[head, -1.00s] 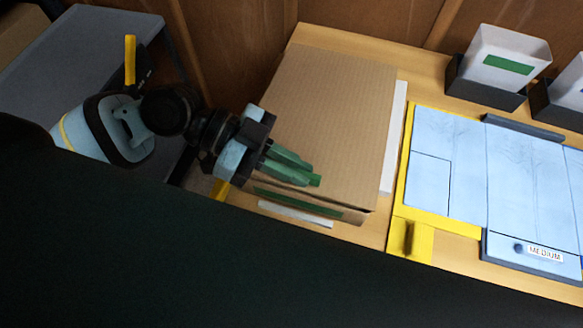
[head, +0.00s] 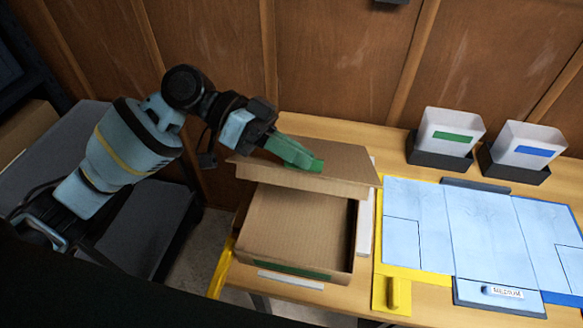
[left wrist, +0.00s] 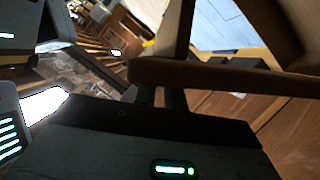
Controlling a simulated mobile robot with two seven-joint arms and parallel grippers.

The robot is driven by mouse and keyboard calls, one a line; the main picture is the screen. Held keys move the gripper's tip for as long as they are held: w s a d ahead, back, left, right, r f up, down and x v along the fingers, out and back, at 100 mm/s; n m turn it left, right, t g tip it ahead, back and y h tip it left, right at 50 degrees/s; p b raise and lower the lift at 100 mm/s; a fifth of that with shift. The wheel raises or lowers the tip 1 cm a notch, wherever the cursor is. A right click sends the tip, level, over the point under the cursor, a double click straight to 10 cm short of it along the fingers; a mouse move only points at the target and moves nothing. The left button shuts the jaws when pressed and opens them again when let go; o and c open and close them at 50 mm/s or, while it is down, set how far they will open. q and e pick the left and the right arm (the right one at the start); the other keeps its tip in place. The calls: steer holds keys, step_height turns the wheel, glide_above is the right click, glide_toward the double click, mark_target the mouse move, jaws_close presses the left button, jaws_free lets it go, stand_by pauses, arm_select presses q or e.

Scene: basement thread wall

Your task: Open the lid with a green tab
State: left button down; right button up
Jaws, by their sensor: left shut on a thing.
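A cardboard box (head: 345,262) stands on the wooden table, with a green strip (head: 290,270) low on its front. Its cardboard lid (head: 345,165) is lifted and tilted toward the back, leaving a wide gap at the front with the plain brown inside showing. My left gripper (head: 303,160), with green fingers, is shut on the lid from above left. A green tab on the lid cannot be told apart from the green fingers. In the left wrist view a brown lid edge (left wrist: 200,75) crosses close before the fingers. My right gripper is not in view.
Right of the box is a light-blue panel mat (head: 420,225) with yellow and blue edges. Two white bins, one with a green label (head: 452,118) and one with a blue label (head: 535,132), stand behind it. A wooden wall (head: 340,60) closes the back.

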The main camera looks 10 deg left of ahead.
mark_target(260, 156)
arm_select(q)
steer(key=shift+w+r, duration=0.1)
steer(key=shift+w, duration=0.1)
steer(key=c, duration=1.5)
jaws_free()
steer(key=shift+a, duration=0.1)
steer(key=shift+w+a+r, duration=0.1)
steer(key=shift+a, duration=0.3)
steer(key=b+v, duration=0.1)
steer(key=v, duration=0.5)
steer(key=shift+w+a+r, duration=0.1)
steer(key=shift+a+r, duration=0.1)
steer(key=shift+a, duration=0.15)
steer(key=shift+a, duration=0.1)
